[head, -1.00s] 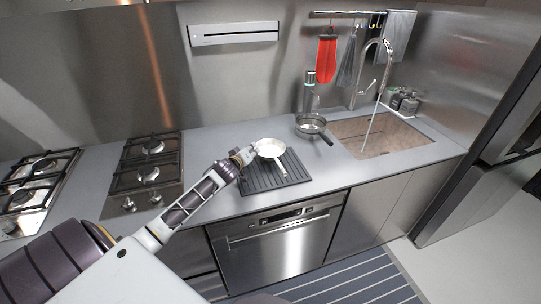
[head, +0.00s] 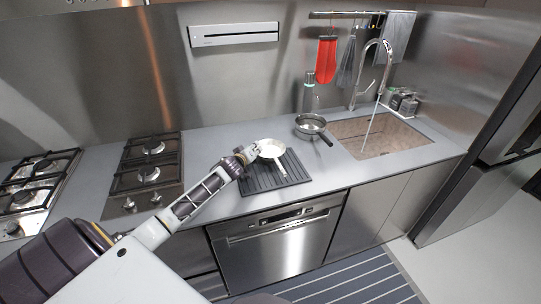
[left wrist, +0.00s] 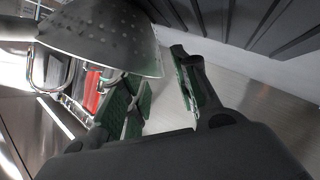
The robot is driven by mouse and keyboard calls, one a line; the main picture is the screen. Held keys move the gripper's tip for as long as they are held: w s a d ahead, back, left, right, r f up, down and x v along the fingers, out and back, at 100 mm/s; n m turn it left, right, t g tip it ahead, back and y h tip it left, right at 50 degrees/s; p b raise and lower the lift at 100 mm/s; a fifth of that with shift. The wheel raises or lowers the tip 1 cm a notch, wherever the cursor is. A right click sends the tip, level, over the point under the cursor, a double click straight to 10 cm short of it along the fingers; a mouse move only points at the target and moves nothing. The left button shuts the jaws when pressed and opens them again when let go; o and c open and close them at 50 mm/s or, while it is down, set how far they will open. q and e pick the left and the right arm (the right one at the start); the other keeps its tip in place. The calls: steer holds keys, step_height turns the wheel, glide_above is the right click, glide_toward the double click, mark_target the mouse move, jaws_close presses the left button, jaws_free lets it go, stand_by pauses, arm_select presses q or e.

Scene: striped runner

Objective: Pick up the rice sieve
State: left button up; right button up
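The rice sieve (head: 271,149) is a pale metal bowl with a handle, resting on the black ribbed mat (head: 262,181) on the counter. In the left wrist view the sieve (left wrist: 100,38) fills the upper left, its bowl dotted with small holes. My left gripper (head: 256,151) is at the left side of the bowl. In the left wrist view the gripper (left wrist: 163,82) has its two green-padded fingers apart, with the bowl's rim close by the fingertips. I cannot tell whether the rim lies between them or touches one. My right gripper is out of view.
A pan with a dark handle (head: 310,124) stands behind and right of the mat. The sink (head: 375,138) with a running tap is further right. Gas burners (head: 147,172) are on the left. A red mitt (head: 327,60) hangs at the wall. The counter's front strip is clear.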

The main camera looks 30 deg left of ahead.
arm_select(q)
steer(key=shift+x, duration=0.85)
steer(key=shift+c, duration=0.5)
jaws_close()
